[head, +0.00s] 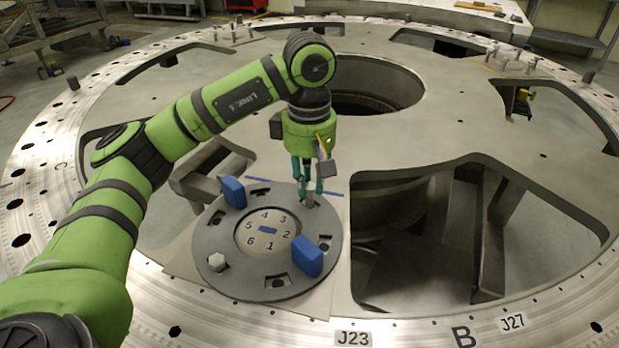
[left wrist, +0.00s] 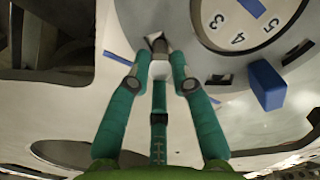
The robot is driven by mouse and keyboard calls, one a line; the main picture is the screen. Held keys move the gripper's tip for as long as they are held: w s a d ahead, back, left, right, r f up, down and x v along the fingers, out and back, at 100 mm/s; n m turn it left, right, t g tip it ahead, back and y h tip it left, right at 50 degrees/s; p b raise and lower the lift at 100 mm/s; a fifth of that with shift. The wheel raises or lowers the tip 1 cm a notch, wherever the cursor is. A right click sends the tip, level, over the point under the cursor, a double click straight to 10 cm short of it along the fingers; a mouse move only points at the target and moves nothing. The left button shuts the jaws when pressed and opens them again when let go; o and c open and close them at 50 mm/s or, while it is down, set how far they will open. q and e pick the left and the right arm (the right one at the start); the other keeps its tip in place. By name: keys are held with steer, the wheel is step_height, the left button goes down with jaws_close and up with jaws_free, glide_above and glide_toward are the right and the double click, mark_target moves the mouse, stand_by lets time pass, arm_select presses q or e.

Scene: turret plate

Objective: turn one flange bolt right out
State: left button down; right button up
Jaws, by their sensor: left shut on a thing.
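A dark grey flange ring (head: 219,232) lies on the turret plate (head: 440,127) around a pale disc (head: 251,240) numbered 1 to 6. My left gripper (head: 308,188) points down at the ring's far right edge. It is shut on a flange bolt (head: 309,201); the fingers hide part of it. In the left wrist view my left fingertips (left wrist: 160,78) flank the bolt's pale head (left wrist: 158,68). I cannot tell how far the bolt stands out of its hole. My right gripper is not in view.
Two blue blocks stand on the ring, one at far left (head: 233,192) and one at near right (head: 307,256). Large openings cut the plate, one just right of the ring. Several small upright parts (head: 514,63) stand at the back right.

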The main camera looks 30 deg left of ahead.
arm_select(q)
steer(key=shift+n, duration=0.4)
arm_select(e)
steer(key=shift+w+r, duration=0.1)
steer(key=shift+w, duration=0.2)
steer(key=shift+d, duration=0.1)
arm_select(q)
steer(key=shift+r+p, duration=2.65)
steer(key=shift+r, duration=0.85)
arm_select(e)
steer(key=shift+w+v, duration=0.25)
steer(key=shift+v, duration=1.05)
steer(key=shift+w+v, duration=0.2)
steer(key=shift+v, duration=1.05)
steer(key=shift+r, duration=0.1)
